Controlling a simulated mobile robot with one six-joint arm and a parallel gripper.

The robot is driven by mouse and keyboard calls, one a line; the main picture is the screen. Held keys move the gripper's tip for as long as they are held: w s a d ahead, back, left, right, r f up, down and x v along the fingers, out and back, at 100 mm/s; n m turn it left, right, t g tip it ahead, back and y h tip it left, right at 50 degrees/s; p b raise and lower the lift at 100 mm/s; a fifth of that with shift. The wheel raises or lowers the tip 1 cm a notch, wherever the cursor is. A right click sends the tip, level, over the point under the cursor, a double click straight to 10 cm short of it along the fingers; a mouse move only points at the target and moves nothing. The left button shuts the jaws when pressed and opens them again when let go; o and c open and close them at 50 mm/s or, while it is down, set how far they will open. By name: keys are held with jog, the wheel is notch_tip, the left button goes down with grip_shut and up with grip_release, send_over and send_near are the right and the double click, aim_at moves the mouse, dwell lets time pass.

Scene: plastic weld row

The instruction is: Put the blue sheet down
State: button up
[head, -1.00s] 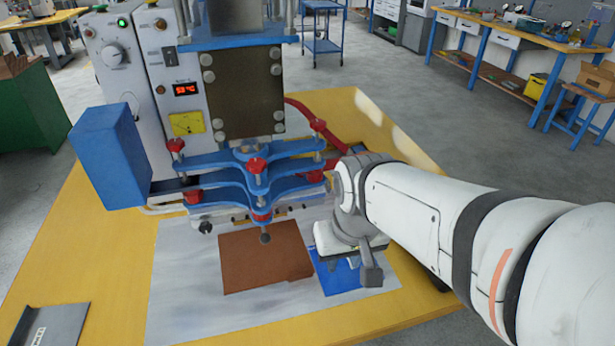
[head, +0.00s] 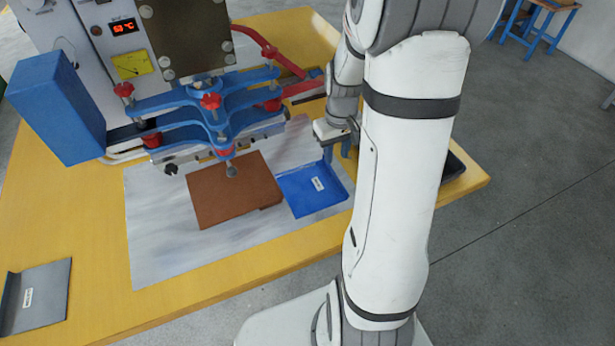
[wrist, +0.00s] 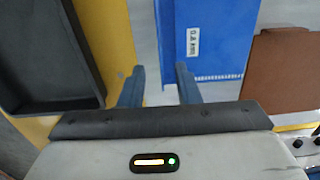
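The blue sheet (head: 306,196) lies on the pale mat (head: 160,245), right of the brown slab (head: 235,190). It has a white label and a bent-up edge. In the wrist view the blue sheet (wrist: 222,40) extends ahead of my gripper, with its bent edge in line with the gap between the fingers. My gripper (wrist: 158,86) is open, its two blue fingers apart with nothing clamped between them. In the head view my gripper (head: 337,150) is at the sheet's far right corner; whether it touches the sheet is unclear.
The blue press frame (head: 205,105) with red knobs stands behind the slab. A grey sheet (head: 45,295) lies at the table's left. A black tray (wrist: 50,60) is left of my gripper in the wrist view.

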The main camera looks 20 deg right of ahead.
aim_at(335, 173)
notch_tip(335, 173, down, 7)
jog(key=shift+s+r, duration=0.1)
jog(key=shift+c, duration=0.5)
grip_shut()
